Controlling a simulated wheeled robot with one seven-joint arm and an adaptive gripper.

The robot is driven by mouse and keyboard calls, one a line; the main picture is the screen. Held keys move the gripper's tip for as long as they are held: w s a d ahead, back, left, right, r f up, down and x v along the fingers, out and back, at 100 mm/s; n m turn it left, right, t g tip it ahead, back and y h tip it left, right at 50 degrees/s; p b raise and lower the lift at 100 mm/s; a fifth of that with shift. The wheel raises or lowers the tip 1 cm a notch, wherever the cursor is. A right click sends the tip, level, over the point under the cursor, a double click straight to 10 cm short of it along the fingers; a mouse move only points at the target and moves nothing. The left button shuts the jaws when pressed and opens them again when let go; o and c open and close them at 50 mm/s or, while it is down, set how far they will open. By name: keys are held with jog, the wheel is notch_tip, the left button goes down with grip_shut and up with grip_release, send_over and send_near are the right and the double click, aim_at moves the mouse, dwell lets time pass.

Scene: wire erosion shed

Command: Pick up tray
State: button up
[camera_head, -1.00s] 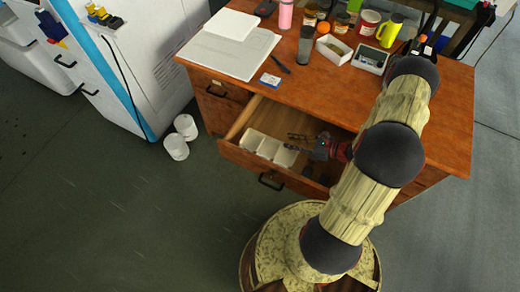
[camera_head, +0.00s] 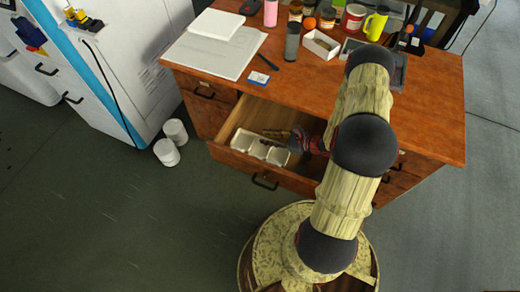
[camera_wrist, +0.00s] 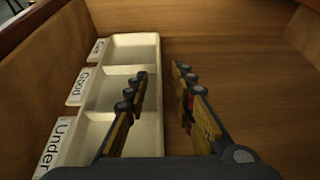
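A white tray (camera_head: 235,139) with three compartments lies in the open drawer (camera_head: 222,156) of the wooden desk. In the wrist view the tray (camera_wrist: 160,75) has white labels along its left side, two reading "Good" and "Under". My gripper (camera_head: 268,136) reaches into the drawer from the right, over the tray. In the wrist view my gripper (camera_wrist: 160,72) is open, with its fingertips apart. The left finger appears over the tray's compartments and the right finger beyond its right wall. I cannot tell whether either finger touches the tray.
The drawer floor (camera_wrist: 230,60) right of the tray is bare. The desktop (camera_head: 225,82) above holds a white box (camera_head: 322,51), a dark bottle (camera_head: 292,42) and several jars.

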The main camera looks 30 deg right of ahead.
jog(key=shift+c, duration=1.2)
jog(key=c, duration=0.4)
grip_shut()
